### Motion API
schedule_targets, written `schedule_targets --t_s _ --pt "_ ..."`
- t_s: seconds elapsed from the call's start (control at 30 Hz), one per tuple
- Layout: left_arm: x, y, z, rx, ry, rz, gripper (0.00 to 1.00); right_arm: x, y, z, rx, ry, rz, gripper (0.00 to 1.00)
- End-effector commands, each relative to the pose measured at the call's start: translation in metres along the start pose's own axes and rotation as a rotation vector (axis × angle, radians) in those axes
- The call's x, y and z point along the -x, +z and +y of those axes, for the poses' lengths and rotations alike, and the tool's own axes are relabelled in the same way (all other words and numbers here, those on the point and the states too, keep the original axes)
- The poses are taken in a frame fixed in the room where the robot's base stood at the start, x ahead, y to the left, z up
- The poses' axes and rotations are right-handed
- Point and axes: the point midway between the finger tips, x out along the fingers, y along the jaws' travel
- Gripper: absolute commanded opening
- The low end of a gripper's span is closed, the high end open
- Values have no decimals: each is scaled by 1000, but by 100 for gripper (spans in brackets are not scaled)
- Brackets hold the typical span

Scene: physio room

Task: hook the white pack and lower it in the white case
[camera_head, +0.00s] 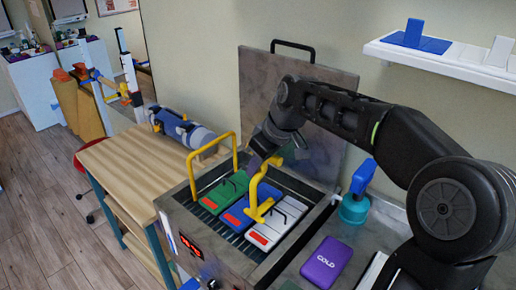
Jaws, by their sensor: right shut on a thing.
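The white pack (262,235) lies in the open metal tank (325,215), the nearest of three packs, with a thin dark handle on top. My right gripper (262,160) is shut on a yellow hook (256,188) above the tank. The hook's lower end is over the blue and white packs, close to the white pack's handle. I cannot tell whether it has caught the handle. The white case is not clearly seen; a white edge (373,271) shows at the bottom right, partly behind my arm. My left gripper is not in view.
A green pack (222,193) and a blue pack (240,214) lie beside the white one. A yellow handle (211,160) rises at the tank's far left. A purple "COLD" pack (326,262) and a teal bottle (356,204) are to the right. The tank's lid (300,75) stands open behind.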

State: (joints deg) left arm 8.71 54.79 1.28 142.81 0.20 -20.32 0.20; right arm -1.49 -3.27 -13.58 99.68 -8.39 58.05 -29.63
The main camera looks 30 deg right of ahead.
Motion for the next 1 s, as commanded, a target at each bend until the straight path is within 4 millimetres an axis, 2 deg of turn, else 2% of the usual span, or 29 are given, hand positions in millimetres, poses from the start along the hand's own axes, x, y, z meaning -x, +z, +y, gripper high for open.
schedule_targets --t_s 0.53,1.0 --pt "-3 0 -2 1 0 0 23 -3 1 0 0 0 0 0" --pt "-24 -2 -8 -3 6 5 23 -31 14 0 0 0 1 0"
